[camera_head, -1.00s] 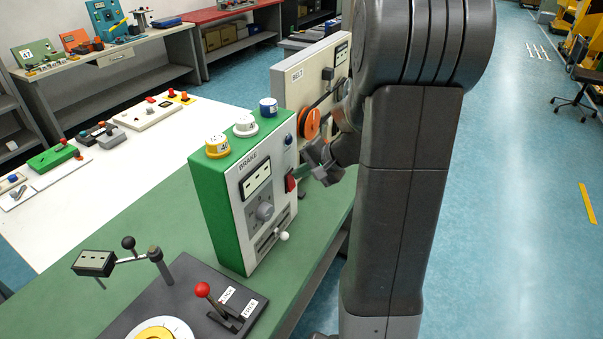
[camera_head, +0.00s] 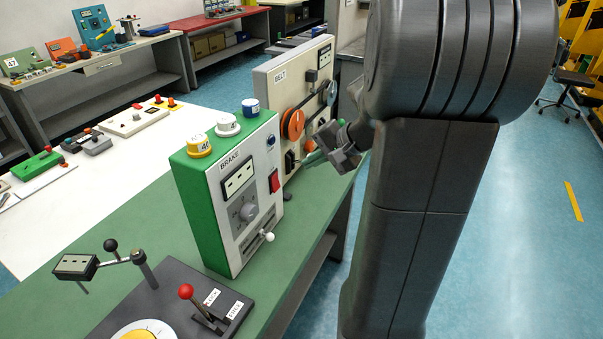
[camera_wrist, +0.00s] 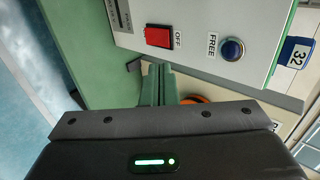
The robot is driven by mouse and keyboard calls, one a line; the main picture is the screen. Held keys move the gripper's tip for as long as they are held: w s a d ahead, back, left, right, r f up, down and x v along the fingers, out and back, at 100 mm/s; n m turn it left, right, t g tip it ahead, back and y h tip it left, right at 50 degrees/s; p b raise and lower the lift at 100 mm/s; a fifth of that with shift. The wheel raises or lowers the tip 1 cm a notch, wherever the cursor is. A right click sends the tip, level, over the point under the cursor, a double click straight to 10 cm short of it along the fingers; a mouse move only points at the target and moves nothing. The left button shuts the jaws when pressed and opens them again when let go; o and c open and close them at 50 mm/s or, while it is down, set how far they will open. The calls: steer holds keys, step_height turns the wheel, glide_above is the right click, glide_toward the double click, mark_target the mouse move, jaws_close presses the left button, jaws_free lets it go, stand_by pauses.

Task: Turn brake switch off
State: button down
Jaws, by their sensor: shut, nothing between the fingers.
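The brake box (camera_head: 228,190) is green with a grey front, marked BRAKE, and stands on the green bench. Its red rocker switch (camera_head: 274,181) is on the right of the front panel. In the wrist view the red switch (camera_wrist: 158,37) has an OFF label (camera_wrist: 178,40) beside it; I cannot tell which side is pressed in. My gripper (camera_head: 312,159) is to the right of the box, apart from the switch. Its green fingers (camera_wrist: 158,82) are together, with nothing between them, just below the switch in the wrist picture.
The BELT panel (camera_head: 292,85), with orange and grey wheels, stands behind the brake box near my gripper. A blue button (camera_wrist: 232,49) marked FREE is beside the switch. A lever with a red knob (camera_head: 186,291) stands in front.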

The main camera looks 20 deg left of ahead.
steer(key=shift+a+r+v, duration=0.1)
steer(key=shift+v, duration=0.8)
steer(key=shift+a+r+v, duration=0.1)
steer(key=shift+r+v, duration=0.05)
steer(key=shift+v, duration=0.8)
steer(key=shift+f, duration=0.15)
